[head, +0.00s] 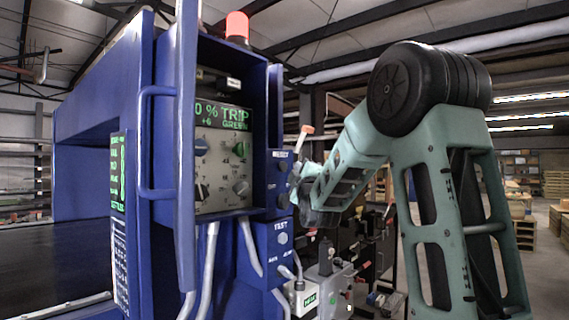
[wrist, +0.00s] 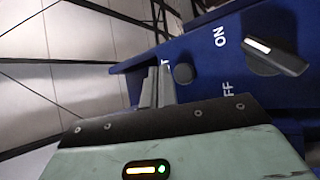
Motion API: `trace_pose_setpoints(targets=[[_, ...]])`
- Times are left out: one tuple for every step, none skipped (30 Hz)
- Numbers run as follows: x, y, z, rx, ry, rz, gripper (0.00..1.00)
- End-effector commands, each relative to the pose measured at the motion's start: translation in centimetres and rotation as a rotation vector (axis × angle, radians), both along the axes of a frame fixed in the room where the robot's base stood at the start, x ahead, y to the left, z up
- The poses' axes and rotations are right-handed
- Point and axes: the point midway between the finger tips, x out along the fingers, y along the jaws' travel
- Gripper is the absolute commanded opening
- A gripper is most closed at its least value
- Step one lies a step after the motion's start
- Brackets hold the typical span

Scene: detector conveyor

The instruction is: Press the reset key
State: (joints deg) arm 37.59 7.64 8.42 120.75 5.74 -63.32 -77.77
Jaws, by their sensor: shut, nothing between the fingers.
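A small blue box (head: 279,183) with a partly legible label that seems to read RESET stands at the right side of the blue cabinet in the head view. Dark round controls sit on its face. My gripper (head: 296,178) is right beside this face, and I cannot tell whether it touches. In the wrist view the blue panel (wrist: 215,70) carries a black rotary switch (wrist: 275,57) with ON and OFF lettering. My shut, empty gripper (wrist: 163,72) points at the panel's left part, beside a label of which only a final T shows.
A blue TEST box (head: 280,240) sits below the reset box. A red beacon (head: 238,25) tops the cabinet. A blue handle (head: 146,140) sticks out left. Grey conduits run below the display.

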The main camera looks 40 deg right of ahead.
Motion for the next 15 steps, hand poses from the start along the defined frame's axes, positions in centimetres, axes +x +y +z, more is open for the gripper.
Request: trace_pose_setpoints(targets=[[0.6,0.1,-0.2,-0.001,-0.002,0.002,0.00],[0.9,0.1,-0.2,0.000,-0.003,0.001,0.00],[1.3,0.1,-0.2,0.000,-0.001,0.001,0.00],[1.5,0.1,-0.2,0.000,-0.001,0.001,0.00],[1.7,0.1,-0.2,0.000,-0.001,0.001,0.00],[1.9,0.2,-0.1,-0.001,-0.001,0.001,0.00],[2.0,0.2,-0.1,-0.001,-0.001,0.001,0.00],[2.2,0.2,-0.1,-0.001,-0.002,0.000,0.00],[2.3,0.2,-0.1,-0.001,-0.002,0.000,0.00],[2.3,0.2,-0.1,-0.001,-0.002,-0.001,0.00],[2.4,0.2,-0.1,-0.001,-0.002,-0.001,0.00],[2.4,0.2,0.0,-0.001,-0.002,-0.001,0.00],[2.4,0.2,0.0,-0.001,-0.002,-0.001,0.00],[2.4,0.2,0.0,0.000,-0.001,0.000,0.00],[2.4,0.2,0.0,0.000,-0.001,0.000,0.00]])
